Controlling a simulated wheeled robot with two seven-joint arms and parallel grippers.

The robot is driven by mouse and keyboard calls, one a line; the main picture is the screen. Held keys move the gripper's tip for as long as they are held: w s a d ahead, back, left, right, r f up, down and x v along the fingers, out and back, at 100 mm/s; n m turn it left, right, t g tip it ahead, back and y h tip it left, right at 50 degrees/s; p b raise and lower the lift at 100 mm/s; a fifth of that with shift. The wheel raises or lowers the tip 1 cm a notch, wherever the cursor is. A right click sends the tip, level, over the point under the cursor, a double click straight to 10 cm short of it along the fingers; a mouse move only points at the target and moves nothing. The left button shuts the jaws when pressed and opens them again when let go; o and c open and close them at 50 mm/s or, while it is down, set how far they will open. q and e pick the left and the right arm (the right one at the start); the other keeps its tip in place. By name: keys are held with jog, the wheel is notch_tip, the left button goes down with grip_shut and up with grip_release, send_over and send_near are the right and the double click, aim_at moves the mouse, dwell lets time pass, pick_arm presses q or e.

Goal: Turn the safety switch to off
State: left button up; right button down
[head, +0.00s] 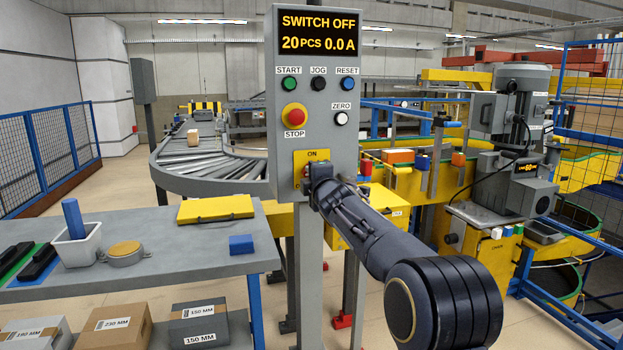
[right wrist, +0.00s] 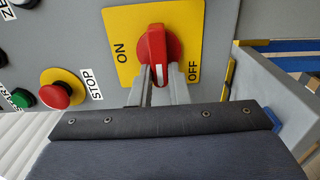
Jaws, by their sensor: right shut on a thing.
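The safety switch is a red rotary knob (right wrist: 155,40) on a yellow plate (right wrist: 185,25) marked ON and OFF. In the right wrist view its white mark points down, between the two words. In the head view the yellow plate (head: 312,155) sits low on the grey control panel, and my gripper mostly hides the knob. My right gripper (right wrist: 159,85) is shut on the knob's handle, one finger on each side. The panel's display (head: 318,32) reads SWITCH OFF, 20 PCS, 0.0 A. My left gripper is not in view.
A red STOP button (head: 295,117) is above the switch on the panel. A grey table (head: 150,225) with a cup, a yellow case and a blue block stands at left. A roller conveyor (head: 200,175) is behind, and yellow machinery (head: 480,230) is at right.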

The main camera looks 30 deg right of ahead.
dwell(0.3)
jog(key=c, duration=1.4)
grip_release()
jog(key=b+v, duration=0.5)
jog(key=v, duration=0.2)
jog(key=shift+s+a+b, duration=0.1)
jog(key=shift+s+b, duration=0.3)
jog(key=shift+f, duration=0.1)
